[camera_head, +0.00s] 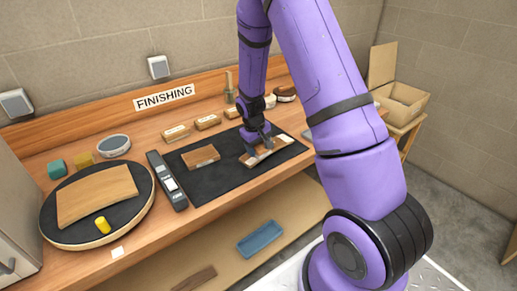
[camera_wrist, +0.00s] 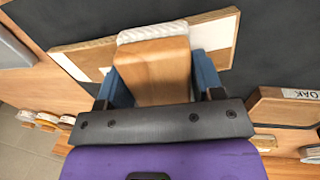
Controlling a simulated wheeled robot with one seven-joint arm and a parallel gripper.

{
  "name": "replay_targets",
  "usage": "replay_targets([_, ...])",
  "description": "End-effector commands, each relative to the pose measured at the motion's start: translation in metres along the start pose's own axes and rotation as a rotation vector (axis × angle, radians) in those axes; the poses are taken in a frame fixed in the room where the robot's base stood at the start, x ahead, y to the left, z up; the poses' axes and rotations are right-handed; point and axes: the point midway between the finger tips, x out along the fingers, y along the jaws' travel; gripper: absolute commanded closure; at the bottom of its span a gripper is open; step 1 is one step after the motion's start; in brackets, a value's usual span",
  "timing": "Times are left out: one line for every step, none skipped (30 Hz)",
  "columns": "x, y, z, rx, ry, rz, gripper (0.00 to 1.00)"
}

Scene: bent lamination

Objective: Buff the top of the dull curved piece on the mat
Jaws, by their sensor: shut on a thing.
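My gripper (camera_head: 257,140) is over the right part of the black mat (camera_head: 232,177), pointing down. In the wrist view my gripper (camera_wrist: 152,90) is shut on a wooden block (camera_wrist: 155,70) with a white fluffy pad (camera_wrist: 152,31) at its far end. Under the pad lies a piece with wooden edges and pale panels (camera_wrist: 215,38); it also shows on the mat in the head view (camera_head: 281,143). The block and pad hide its middle. I cannot tell whether the pad touches it. A brown wooden piece (camera_head: 200,156) lies on the mat to the left.
A grey strip-shaped tool (camera_head: 167,180) lies beside the mat's left edge. A round board (camera_head: 60,232) carries a curved wooden panel (camera_head: 97,194) and a yellow cylinder (camera_head: 102,225). Several labelled blocks (camera_head: 207,122) line the back. A piece marked OAK (camera_wrist: 285,106) is right in the wrist view.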

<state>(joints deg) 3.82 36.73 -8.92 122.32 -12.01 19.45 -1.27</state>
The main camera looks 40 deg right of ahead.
Motion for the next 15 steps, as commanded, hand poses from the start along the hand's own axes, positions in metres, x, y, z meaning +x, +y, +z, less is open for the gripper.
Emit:
replay_targets([-0.006, 0.001, -0.002, -0.001, 0.003, 0.0, 0.74])
replay_targets([-0.009, 0.001, -0.002, -0.001, 0.001, 0.0, 0.74])
replay_targets([-0.021, 0.002, -0.003, -0.001, 0.005, 0.0, 0.74])
replay_targets([-0.027, 0.003, -0.003, -0.001, 0.004, 0.0, 0.74])
replay_targets([-0.028, 0.003, -0.003, -0.002, 0.002, 0.0, 0.74])
replay_targets([-0.032, 0.003, -0.004, -0.002, 0.002, 0.0, 0.74])
replay_targets([-0.036, 0.003, -0.004, -0.002, 0.002, 0.0, 0.74])
replay_targets([-0.039, 0.004, -0.005, -0.002, 0.001, 0.0, 0.74])
replay_targets([-0.043, 0.004, -0.005, -0.003, 0.001, 0.0, 0.74])
replay_targets([-0.046, 0.004, -0.006, -0.003, 0.002, 0.0, 0.74])
replay_targets([-0.05, 0.004, -0.006, -0.003, 0.002, 0.0, 0.74])
replay_targets([-0.054, 0.005, -0.007, -0.003, 0.002, 0.0, 0.74])
replay_targets([-0.058, 0.005, -0.007, -0.003, 0.002, 0.0, 0.74])
replay_targets([-0.061, 0.005, -0.008, -0.003, 0.002, 0.0, 0.74])
replay_targets([-0.066, 0.006, -0.008, -0.003, 0.002, 0.0, 0.74])
